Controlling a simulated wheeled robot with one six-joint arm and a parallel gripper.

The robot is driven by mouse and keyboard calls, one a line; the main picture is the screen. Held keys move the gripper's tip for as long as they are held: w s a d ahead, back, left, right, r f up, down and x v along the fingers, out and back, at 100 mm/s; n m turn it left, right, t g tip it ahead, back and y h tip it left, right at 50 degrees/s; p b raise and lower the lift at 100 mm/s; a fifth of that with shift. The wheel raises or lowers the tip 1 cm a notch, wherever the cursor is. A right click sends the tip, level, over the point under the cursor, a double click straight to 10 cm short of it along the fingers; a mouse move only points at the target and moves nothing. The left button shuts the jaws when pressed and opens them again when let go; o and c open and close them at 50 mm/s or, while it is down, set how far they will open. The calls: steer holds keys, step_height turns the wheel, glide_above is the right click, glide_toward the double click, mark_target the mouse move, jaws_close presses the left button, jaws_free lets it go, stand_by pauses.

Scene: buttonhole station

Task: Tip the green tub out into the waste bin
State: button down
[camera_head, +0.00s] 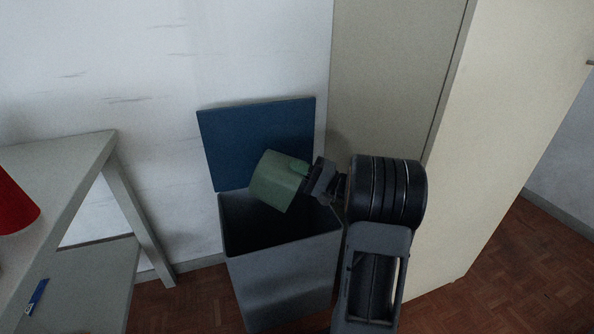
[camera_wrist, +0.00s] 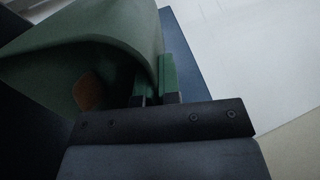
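The green tub (camera_head: 275,181) is held tilted above the waste bin (camera_head: 283,272), whose blue lid (camera_head: 252,138) stands open behind it. My gripper (camera_head: 306,172) is shut on the tub at its right side. In the wrist view the green tub (camera_wrist: 125,25) fills the upper left, and the gripper's fingertips (camera_wrist: 157,97) close on its edge. The tub's dark inside shows there, with a small orange-brown patch (camera_wrist: 90,92) in it; I cannot tell what that is. The bottom of the bin is dark and hidden.
A grey table (camera_head: 78,160) with a lower shelf stands at the left, with a red object (camera_head: 14,206) on top and a blue object (camera_head: 37,296) lower down. A tall cream cabinet (camera_head: 500,130) stands close at the right. A white wall (camera_head: 150,60) is behind.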

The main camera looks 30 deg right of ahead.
steer(key=shift+f+b, duration=0.55)
steer(key=shift+b, duration=0.25)
step_height(320, 180, up, 2)
steer(key=shift+r+p, duration=0.1)
steer(key=shift+p, duration=0.7)
step_height(320, 180, down, 2)
steer(key=shift+f+b, duration=0.1)
steer(key=shift+b, duration=0.65)
steer(key=shift+s, duration=0.1)
